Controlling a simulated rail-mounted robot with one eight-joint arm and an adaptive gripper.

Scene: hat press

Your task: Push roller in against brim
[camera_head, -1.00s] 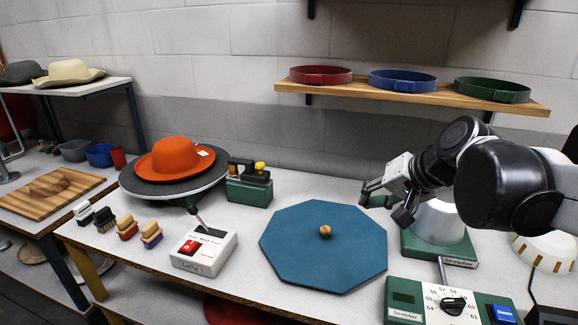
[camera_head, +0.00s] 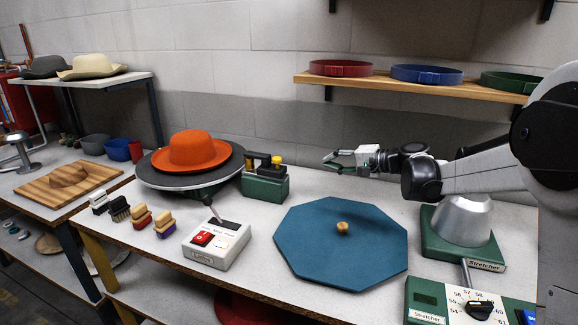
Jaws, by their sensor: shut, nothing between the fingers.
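The orange hat (camera_head: 193,148) sits brim down on a dark grey round plate (camera_head: 166,180) at the left of the bench. The roller unit, a black arm with a wooden-coloured end and a yellow knob (camera_head: 276,160), stands on a green base (camera_head: 265,188) just right of the plate. Whether the roller touches the brim cannot be told from here. My gripper (camera_head: 327,164) is shut and empty, held in the air to the right of the yellow knob, pointing left, clear of the roller unit.
A white switch box (camera_head: 217,246) with a red button stands in front of the plate. A teal octagonal board (camera_head: 340,262) with a wooden knob lies below my gripper. The green stretcher (camera_head: 462,238) is at the right. A shelf (camera_head: 385,81) with coloured bands hangs above.

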